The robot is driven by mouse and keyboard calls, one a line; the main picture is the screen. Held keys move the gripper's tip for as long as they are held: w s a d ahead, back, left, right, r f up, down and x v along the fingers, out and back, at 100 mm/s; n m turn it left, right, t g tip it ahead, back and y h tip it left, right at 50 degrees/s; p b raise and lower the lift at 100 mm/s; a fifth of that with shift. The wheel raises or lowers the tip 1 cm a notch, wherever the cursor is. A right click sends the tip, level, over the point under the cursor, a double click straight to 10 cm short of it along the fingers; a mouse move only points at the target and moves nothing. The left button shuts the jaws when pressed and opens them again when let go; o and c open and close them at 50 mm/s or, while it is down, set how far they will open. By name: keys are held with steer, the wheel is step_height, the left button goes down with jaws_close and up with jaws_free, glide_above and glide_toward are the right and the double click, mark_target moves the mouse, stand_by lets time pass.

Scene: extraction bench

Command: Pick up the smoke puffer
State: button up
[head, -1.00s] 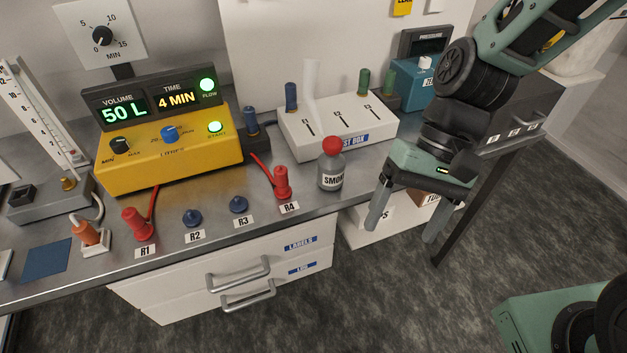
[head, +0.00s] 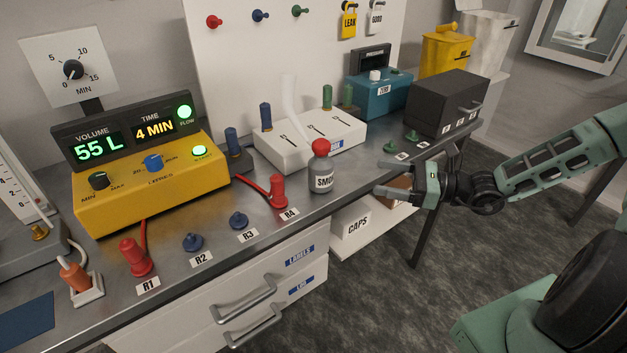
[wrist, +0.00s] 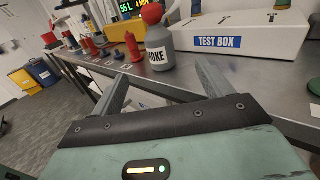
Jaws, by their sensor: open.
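The smoke puffer (head: 321,172) is a grey bottle with a red bulb top and a label partly reading SMOKE. It stands upright on the steel bench, near its front edge. My gripper (head: 377,178) is open and empty, to the right of the puffer and apart from it, with its fingers pointing left towards it. In the wrist view the puffer (wrist: 160,48) stands beyond my fingertips, roughly between them in the picture. My gripper also shows there (wrist: 165,78).
The white test box (head: 310,145) stands just behind the puffer. A red plug (head: 277,190) at R4 stands to its left. Small green caps (head: 390,147) lie to the right. The yellow pump unit (head: 150,185) is further left. An open shelf with a CAPS box (head: 350,222) lies below.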

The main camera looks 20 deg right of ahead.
steer(key=p, duration=0.3)
glide_toward(314, 169)
steer(key=w, duration=0.1)
steer(key=w+a+f, duration=0.1)
steer(key=w, duration=0.1)
steer(key=w+a, duration=0.1)
steer(key=w, duration=0.1)
steer(key=shift+f, duration=0.2)
steer(key=shift+f+p+x, duration=0.15)
steer(key=shift+p+x, duration=0.05)
steer(key=shift+x, duration=0.85)
steer(key=shift+f+p+x, duration=0.2)
steer(key=shift+p+x, duration=0.05)
steer(key=shift+x, duration=0.85)
steer(key=shift+f+p+x, duration=0.15)
steer(key=shift+p+x, duration=0.05)
steer(key=shift+x, duration=0.85)
steer(key=shift+s, duration=0.1)
steer(key=c, duration=1.3)
